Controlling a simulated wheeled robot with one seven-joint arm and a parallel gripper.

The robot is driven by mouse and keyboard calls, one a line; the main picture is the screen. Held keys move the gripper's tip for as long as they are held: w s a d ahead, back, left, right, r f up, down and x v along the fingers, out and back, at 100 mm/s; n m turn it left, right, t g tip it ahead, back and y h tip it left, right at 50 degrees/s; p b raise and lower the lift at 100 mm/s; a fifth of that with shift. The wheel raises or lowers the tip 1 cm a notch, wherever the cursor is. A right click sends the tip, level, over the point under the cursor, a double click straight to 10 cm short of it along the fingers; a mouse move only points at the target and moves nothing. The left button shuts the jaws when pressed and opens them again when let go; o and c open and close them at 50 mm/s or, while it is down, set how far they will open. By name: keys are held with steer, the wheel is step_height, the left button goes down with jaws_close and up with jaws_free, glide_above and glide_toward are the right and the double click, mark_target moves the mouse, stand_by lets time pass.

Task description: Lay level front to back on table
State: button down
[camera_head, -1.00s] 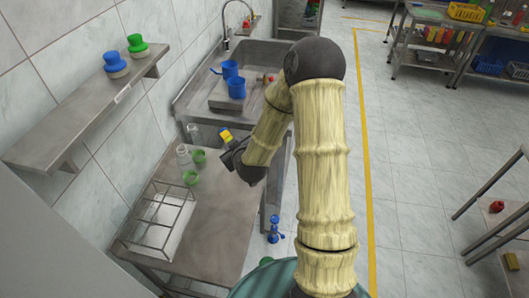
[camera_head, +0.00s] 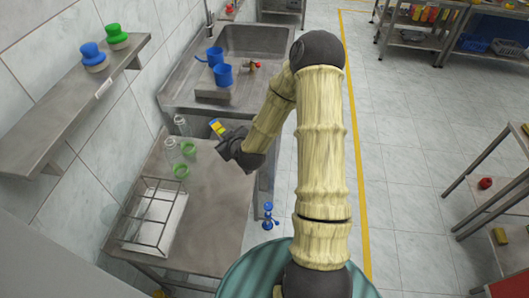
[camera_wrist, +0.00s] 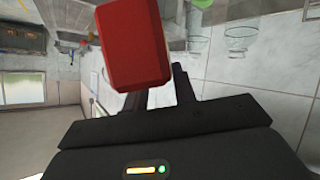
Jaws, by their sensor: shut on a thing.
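In the wrist view a red end of the level (camera_wrist: 135,42) stands up between the fingers (camera_wrist: 160,92). The gripper holds it in the air near the far right corner of the steel table (camera_head: 215,205). The level looks tilted in the head view. Its lower part is hidden by the gripper.
A wire rack (camera_head: 152,212) stands at the table's left front. The table's middle and right are clear. A shelf (camera_head: 70,100) overhangs at left. The sink (camera_head: 255,45) lies beyond.

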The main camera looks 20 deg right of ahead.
steer(key=shift+s+d+f+n+g+y+b, duration=0.95)
steer(key=shift+d+f+n+y, duration=1.95)
steer(key=shift+f, duration=2.85)
steer(key=s+d+r+n+g+y, duration=0.1)
steer(key=d+g+y, duration=0.2)
steer(key=d, duration=0.3)
steer(key=shift+s+r+g+y, duration=0.3)
steer(key=shift+s+g, duration=0.1)
steer(key=shift+g, duration=0.05)
steer(key=shift+w, duration=0.15)
steer(key=shift+w+a+r+x, duration=0.55)
steer(key=shift+r+x, duration=0.8)
steer(key=shift+x, duration=6.25)
step_height(320, 180, down, 6)
steer(key=b, duration=0.6)
steer(key=shift+a+b, duration=0.1)
steer(key=shift+b, duration=0.25)
steer(key=shift+s+f+b, duration=0.15)
steer(key=shift+f+b, duration=0.35)
steer(key=shift+b, duration=0.2)
